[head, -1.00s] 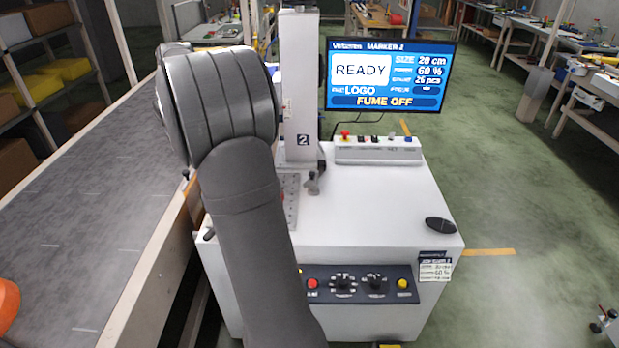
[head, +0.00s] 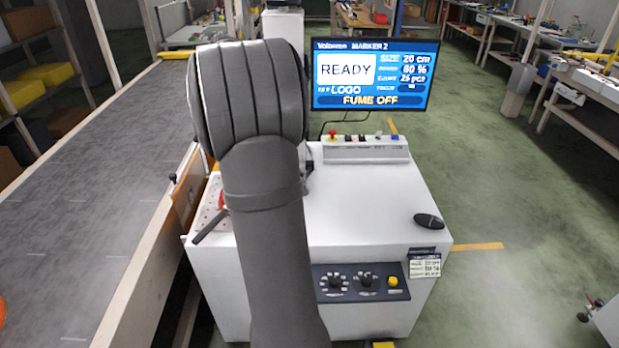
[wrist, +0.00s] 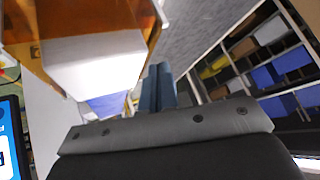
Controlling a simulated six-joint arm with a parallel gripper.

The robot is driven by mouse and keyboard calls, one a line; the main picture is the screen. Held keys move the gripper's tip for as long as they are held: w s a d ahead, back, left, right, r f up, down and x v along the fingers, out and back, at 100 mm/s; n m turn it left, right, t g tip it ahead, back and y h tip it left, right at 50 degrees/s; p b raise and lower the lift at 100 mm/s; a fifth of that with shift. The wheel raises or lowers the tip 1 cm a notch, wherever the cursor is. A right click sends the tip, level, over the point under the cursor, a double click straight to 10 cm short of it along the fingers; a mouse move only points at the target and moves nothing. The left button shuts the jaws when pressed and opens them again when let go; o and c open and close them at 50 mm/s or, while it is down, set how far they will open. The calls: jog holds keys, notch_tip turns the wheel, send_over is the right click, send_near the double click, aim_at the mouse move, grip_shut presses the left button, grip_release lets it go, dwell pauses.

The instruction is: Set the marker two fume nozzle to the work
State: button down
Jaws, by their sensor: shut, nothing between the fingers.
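The marker two machine (head: 370,200) is a white cabinet right of the conveyor. Its screen (head: 371,78) reads MARKER 2, READY, FUME OFF. My arm hides the marker's column in the head view. A dark rod (head: 210,226) sticks out left of my arm over the perforated plate; I cannot tell whether it is the fume nozzle. In the wrist view my gripper (wrist: 158,82) is shut and empty. A white block (wrist: 95,62) and an orange see-through guard (wrist: 75,22) are at the upper left, beside the fingers. I cannot make out the nozzle there.
The grey conveyor (head: 85,190) runs along the left, with a raised side rail. A control box (head: 364,149) stands at the cabinet's back, and a dark mouse-like object (head: 429,221) lies at its right edge. The cabinet top between them is clear.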

jog(key=w+d+m, duration=0.1)
jog(key=d, duration=0.2)
jog(key=w+d+m+t, duration=0.1)
jog(key=d, duration=0.2)
jog(key=w+d+m, duration=0.2)
jog(key=d, duration=0.1)
jog(key=shift+d+t+y, duration=0.15)
jog(key=shift+t+y, duration=0.25)
jog(key=s+d+f+m+t+y, duration=0.1)
jog(key=s+d+f+m+y, duration=0.2)
jog(key=d+f+m, duration=1)
jog(key=s+d+f+m+t+y, duration=0.1)
jog(key=s+d+f+m+y, duration=0.1)
jog(key=d+f+m, duration=1.1)
jog(key=s+d, duration=0.1)
jog(key=d, duration=0.2)
jog(key=shift+d+f+m+y, duration=0.2)
jog(key=shift+f+m+y, duration=0.05)
jog(key=shift+m+y, duration=0.15)
jog(key=x, duration=1.4)
